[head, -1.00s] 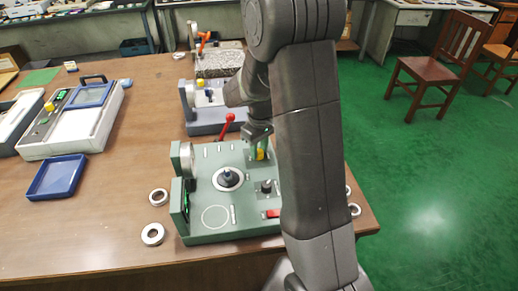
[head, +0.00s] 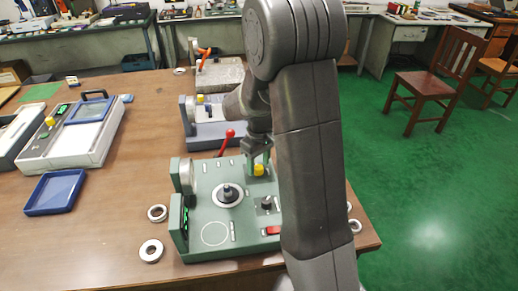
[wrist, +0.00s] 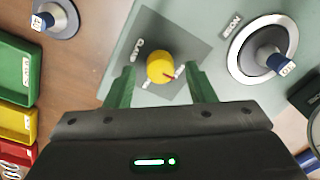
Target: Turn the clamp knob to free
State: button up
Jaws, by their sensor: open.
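The clamp knob is a yellow round knob (wrist: 161,67) with a red mark, on a dark square plate (wrist: 185,40) of the green device. In the head view the yellow knob (head: 258,170) sits at the back right of the green device (head: 200,240). My gripper (wrist: 159,88) is open in the wrist view, with one green finger on each side of the knob and visible gaps. In the head view my gripper (head: 258,158) is over the knob, partly beside my own arm link. I cannot tell how deep the fingers reach around the knob.
A red-ended lever (head: 229,134) rises behind the device, left of my gripper. A black post in a round seat (head: 228,194) and a small black knob (head: 266,203) stand nearby. Metal rings (head: 151,250) lie on the table. A blue tray (head: 55,192) is at left.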

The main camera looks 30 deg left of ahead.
aim_at(260, 166)
notch_tip(260, 166, up, 13)
jog(key=shift+w, duration=0.25)
dwell(0.5)
jog(key=f, duration=1.3)
jog(key=shift+s+f, duration=0.25)
jog(key=shift+f, duration=0.15)
jog(key=shift+r, duration=0.1)
